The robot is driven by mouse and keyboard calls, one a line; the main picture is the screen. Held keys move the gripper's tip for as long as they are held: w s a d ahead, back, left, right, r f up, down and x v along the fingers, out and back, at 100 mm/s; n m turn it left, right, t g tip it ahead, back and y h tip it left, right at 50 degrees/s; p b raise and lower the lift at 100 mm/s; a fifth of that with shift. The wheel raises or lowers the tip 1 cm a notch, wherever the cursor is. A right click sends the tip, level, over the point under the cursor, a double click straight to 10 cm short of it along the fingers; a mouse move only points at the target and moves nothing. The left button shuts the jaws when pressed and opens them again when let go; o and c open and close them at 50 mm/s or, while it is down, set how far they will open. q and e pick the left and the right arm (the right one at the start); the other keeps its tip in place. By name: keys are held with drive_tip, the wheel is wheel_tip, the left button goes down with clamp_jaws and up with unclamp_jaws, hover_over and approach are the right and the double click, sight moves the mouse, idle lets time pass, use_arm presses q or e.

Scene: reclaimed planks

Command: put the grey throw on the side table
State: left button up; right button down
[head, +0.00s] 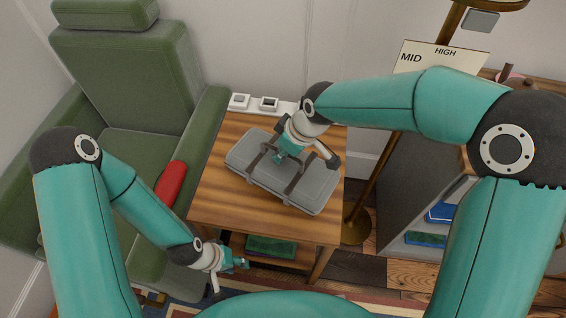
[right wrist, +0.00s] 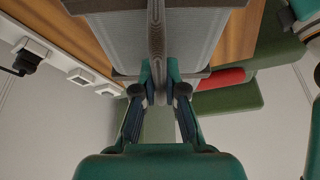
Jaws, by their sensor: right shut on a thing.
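The grey throw (head: 305,179) is a folded bundle with dark brown straps. It appears to lie flat on the wooden side table (head: 214,190), turned at an angle to the table's edges; its underside is hidden. My right gripper (head: 283,160) is over the middle of the bundle, shut on its carry strap. The right wrist view shows the fingers (right wrist: 160,82) on both sides of the strap (right wrist: 156,35), with the grey throw (right wrist: 208,40) behind. My left gripper (head: 241,264) is low in front of the table, apart from the throw; its finger gap is too small to tell.
A green armchair (head: 125,85) with a red cushion (head: 171,181) stands left of the table. White wall sockets (head: 268,103) are behind it. A brass lamp pole (head: 372,185) and a grey shelf unit (head: 405,195) stand at the right. A green item (head: 270,246) lies on the table's lower shelf.

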sight(283, 163)
drive_tip(key=shift+f, duration=2.2)
drive_tip(key=shift+f+b, duration=0.15)
drive_tip(key=shift+b, duration=0.2)
drive_tip(key=c, duration=1.2)
unclamp_jaws()
drive_tip(key=shift+s, duration=0.1)
drive_tip(key=shift+c, duration=0.2)
drive_tip(key=shift+r, duration=0.2)
drive_tip(key=p+v, duration=0.1)
drive_tip(key=v, duration=1.1)
drive_tip(key=shift+f, duration=0.1)
